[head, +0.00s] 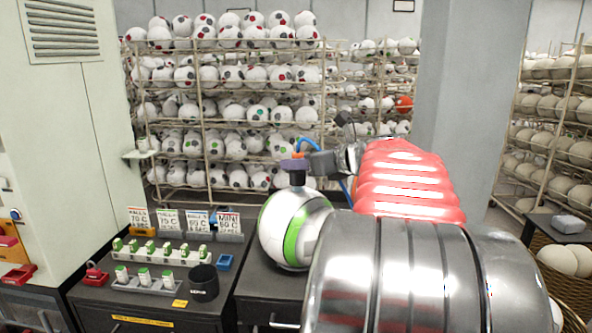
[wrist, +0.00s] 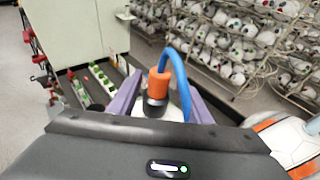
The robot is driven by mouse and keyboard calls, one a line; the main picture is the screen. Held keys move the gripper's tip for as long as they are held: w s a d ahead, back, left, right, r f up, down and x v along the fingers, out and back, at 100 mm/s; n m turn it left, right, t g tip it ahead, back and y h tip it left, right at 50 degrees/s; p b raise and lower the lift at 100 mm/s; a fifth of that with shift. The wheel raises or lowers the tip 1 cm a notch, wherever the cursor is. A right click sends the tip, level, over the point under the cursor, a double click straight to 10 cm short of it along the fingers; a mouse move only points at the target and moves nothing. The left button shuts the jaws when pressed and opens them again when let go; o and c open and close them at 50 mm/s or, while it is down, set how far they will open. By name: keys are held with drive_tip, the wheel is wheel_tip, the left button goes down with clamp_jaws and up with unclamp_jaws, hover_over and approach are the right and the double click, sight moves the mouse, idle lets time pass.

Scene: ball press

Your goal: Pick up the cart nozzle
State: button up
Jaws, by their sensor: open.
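The cart nozzle (wrist: 158,84), orange above and black below with a blue hose curving from its top, stands upright in the wrist view. In the head view its dark lower part (head: 297,178) shows above a white and green ball. My gripper (wrist: 160,98) is open, with one purple finger on each side of the nozzle. I cannot tell whether either finger touches it. In the head view my gripper (head: 295,164) shows as a purple finger across the nozzle, which hides part of it.
The white and green ball (head: 292,230) sits on a dark cabinet. A black cup (head: 204,283), small green-topped bottles (head: 160,248) and temperature cards (head: 168,219) stand to the left. Ball racks (head: 230,110) fill the back. My arm covers the right middle.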

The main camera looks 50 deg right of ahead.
drive_tip(key=shift+x, duration=2.3)
drive_tip(key=shift+a, duration=0.15)
drive_tip(key=shift+c, duration=0.7)
drive_tip(key=shift+r, duration=0.1)
clamp_jaws()
